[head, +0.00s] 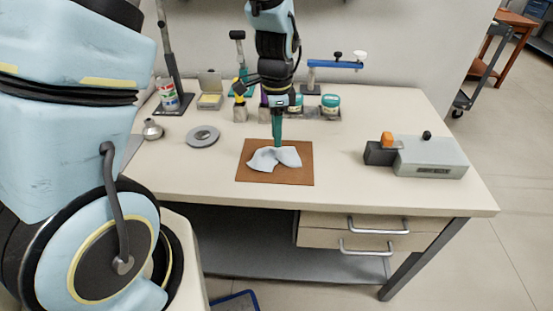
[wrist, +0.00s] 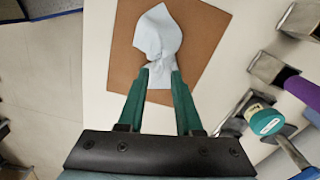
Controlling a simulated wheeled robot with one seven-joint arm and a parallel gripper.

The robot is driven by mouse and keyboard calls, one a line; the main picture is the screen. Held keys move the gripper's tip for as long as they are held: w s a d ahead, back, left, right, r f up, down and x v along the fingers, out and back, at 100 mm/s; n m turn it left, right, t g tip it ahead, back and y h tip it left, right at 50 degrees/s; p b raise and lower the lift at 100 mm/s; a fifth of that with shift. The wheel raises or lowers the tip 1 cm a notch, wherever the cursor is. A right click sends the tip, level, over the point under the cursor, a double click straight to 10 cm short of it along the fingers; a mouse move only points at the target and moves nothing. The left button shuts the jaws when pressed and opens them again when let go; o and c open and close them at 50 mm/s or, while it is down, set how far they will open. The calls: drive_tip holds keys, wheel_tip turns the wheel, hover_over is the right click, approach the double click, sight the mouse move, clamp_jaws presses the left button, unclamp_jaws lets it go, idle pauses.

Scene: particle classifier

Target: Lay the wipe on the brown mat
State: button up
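The wipe (head: 275,158) is a pale, crumpled cloth over the middle of the brown mat (head: 300,174). It also shows in the wrist view (wrist: 158,38), pinched narrow at the fingertips and spread out beyond them. The mat shows around it in the wrist view (wrist: 200,45). My gripper (head: 278,146) points down over the mat, and its green fingers are closed in on the wipe's gathered part. The fingertips (wrist: 158,72) hold it between them. The wipe's lower part looks to rest on or just above the mat; I cannot tell which.
A grey box device (head: 430,158) with an orange knob stands at the right. Jars (head: 330,106), holders and a stand (head: 172,95) line the back. The bench is clear between mat and box.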

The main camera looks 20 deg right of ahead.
drive_tip(key=o, duration=0.7)
drive_tip(key=shift+c, duration=0.2)
drive_tip(key=shift+r, duration=0.1)
wheel_tip(320, 180, up, 11)
drive_tip(key=b, duration=0.1)
drive_tip(key=shift+f+b, duration=0.2)
drive_tip(key=shift+b, duration=0.15)
drive_tip(key=a+f+n+t, duration=0.1)
drive_tip(key=a+f+n, duration=0.1)
drive_tip(key=a+n, duration=1.7)
drive_tip(key=a, duration=0.8)
drive_tip(key=shift+f+t, duration=0.3)
drive_tip(key=shift+f, duration=0.05)
